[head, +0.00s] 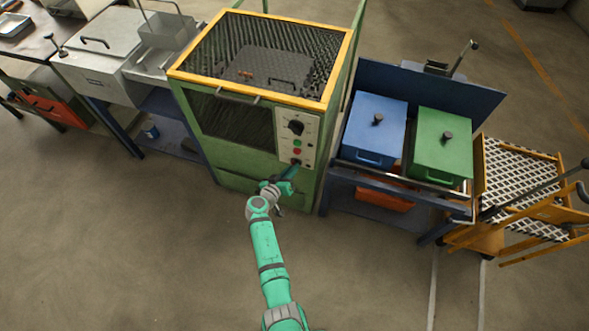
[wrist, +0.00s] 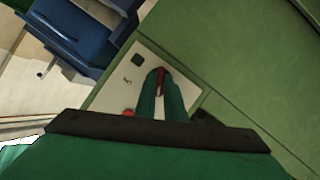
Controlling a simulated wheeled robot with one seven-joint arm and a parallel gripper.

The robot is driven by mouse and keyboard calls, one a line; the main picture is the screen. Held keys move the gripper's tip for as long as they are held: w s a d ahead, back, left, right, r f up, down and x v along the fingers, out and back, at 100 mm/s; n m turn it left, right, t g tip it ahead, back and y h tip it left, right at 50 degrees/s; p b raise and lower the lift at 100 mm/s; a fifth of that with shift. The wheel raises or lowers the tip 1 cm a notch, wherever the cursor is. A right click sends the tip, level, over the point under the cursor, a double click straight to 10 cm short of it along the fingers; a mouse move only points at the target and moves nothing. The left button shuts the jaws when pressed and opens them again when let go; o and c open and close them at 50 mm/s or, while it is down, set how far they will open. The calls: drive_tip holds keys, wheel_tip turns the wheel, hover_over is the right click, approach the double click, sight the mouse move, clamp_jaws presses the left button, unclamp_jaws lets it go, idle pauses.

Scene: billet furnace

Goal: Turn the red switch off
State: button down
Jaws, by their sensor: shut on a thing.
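The green furnace (head: 237,163) has a pale control panel (head: 310,132) on its front right. The panel carries a black knob (head: 296,127), a green button (head: 297,143) and a red button (head: 297,151) below it. My gripper (head: 294,166) is at the bottom of the panel. In the wrist view its two green fingers (wrist: 161,78) are shut on the narrow red switch (wrist: 160,83), which shows as a thin red strip between them. The fingers hide most of the switch, so its position cannot be told. A red round button (wrist: 129,112) lies beside the fingers.
A blue bench (head: 350,178) with a blue box (head: 374,125) and a green box (head: 441,140) stands right of the furnace. An orange cart (head: 520,190) is farther right. The floor in front is clear.

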drive_tip(key=shift+s+a+f+n+h, duration=0.1)
drive_tip(key=shift+a+n+h, duration=0.15)
drive_tip(key=shift+n+h, duration=0.7)
drive_tip(key=shift+n+y, duration=0.25)
drive_tip(key=shift+n, duration=0.1)
drive_tip(key=c, duration=1.8)
unclamp_jaws()
drive_tip(key=shift+c, duration=0.2)
drive_tip(key=shift+d, duration=0.1)
